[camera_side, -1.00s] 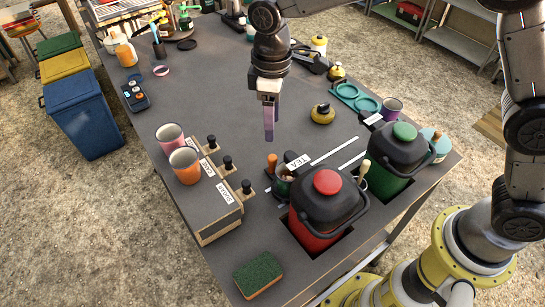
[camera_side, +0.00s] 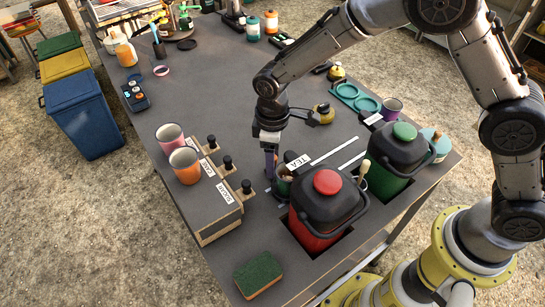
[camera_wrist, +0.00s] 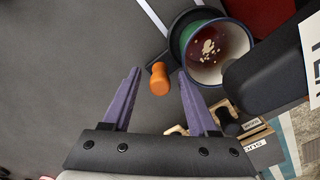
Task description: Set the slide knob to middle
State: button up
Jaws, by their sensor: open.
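An orange cylindrical knob (camera_wrist: 158,78) shows in the wrist view, between and just past the tips of my gripper's fingers (camera_wrist: 158,72). I take it as the slide knob; its track and setting are hard to make out. My gripper is open, with one purple finger on either side of the knob and gaps on both sides. In the side view my gripper (camera_side: 270,174) points down beside the dark green cup (camera_side: 284,185) and hides most of the knob. In the wrist view the cup (camera_wrist: 238,35), with its pale stained inside, stands right of the knob.
A red canister (camera_side: 318,220) with a black lid stands close to the right, near the TEA sign (camera_side: 298,162). A dispenser box (camera_side: 210,215) with several black knobs and two cups stands left. A green canister (camera_side: 390,180) is farther right. The table's middle is clear.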

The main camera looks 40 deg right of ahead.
grip_shut()
jog(key=shift+r, duration=0.1)
dwell(1.2)
